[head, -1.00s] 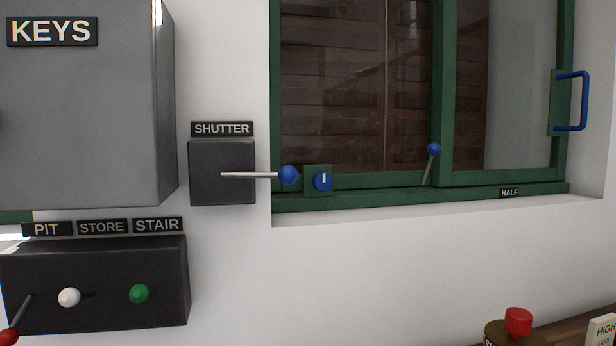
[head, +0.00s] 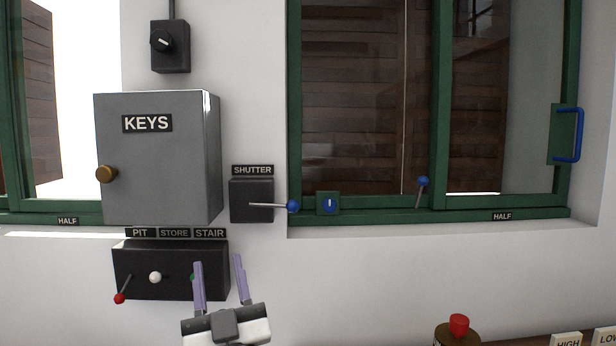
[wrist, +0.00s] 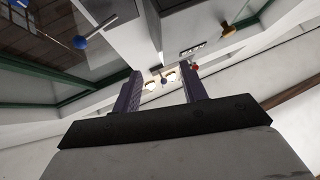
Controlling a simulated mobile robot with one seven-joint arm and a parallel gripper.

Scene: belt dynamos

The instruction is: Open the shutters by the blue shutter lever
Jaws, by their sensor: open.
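The blue shutter lever (head: 292,206) is a steel rod with a blue ball tip. It points right, nearly level, from a black box (head: 250,188) under a SHUTTER label. In the wrist view a blue ball on a rod (wrist: 80,42), apparently this lever, is at upper left, outside the fingers. My gripper (head: 219,262) is open with purple fingers, below and left of the lever and apart from it, in front of the STAIR switch. Its fingers also show in the wrist view (wrist: 161,75), with nothing gripped. Brown slatted shutters (head: 345,120) stand behind the right window.
A grey KEYS cabinet (head: 155,175) stands left of the lever. Below it is a switch box (head: 130,260) with red and white knobs. A blue dial (head: 329,204) and another blue-tipped lever (head: 422,182) are on the green window frame. White wall below the window is clear.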

